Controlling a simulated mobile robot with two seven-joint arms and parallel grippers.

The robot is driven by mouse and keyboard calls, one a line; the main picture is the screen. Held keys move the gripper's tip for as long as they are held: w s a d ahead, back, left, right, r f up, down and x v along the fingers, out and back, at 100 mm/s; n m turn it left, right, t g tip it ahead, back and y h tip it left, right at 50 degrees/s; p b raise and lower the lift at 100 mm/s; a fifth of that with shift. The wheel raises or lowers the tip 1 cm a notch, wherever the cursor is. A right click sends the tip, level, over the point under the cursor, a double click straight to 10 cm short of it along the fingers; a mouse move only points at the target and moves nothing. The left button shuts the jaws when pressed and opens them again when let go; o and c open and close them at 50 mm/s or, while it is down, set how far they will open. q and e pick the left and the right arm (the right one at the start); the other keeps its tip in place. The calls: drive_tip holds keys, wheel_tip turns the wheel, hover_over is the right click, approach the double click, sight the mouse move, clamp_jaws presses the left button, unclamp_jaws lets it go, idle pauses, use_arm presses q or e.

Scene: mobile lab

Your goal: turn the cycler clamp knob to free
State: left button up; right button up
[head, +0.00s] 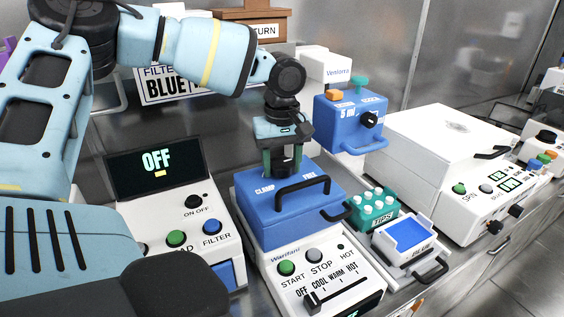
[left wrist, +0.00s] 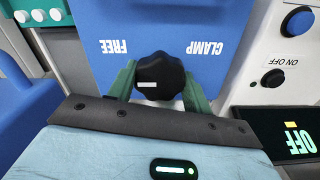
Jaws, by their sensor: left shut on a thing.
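The cycler (head: 300,270) is a white box marked Waritani with a blue lid (head: 310,222) and a black handle. The lid's top reads CLAMP on the left and FREE on the right in the head view. My left gripper (head: 282,168) points down on the lid, its green fingers shut on the black clamp knob. In the left wrist view the knob (left wrist: 160,72) sits between the fingertips of the gripper (left wrist: 160,88). Its short white mark lies left of the knob's centre, on the FREE side. The labels appear upside down there. My right gripper is not in view.
A green tips rack (head: 372,208) and a blue-topped tray block (head: 408,237) stand right of the cycler. A white device with an OFF screen (head: 155,172) stands to the left. A blue box with a black knob (head: 348,122) and a white centrifuge-like machine (head: 440,150) stand behind and right.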

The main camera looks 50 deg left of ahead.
sight(282, 162)
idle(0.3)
use_arm(q)
drive_tip(key=o, duration=1)
drive_tip(key=shift+c, duration=0.2)
drive_tip(key=shift+r, duration=3.95)
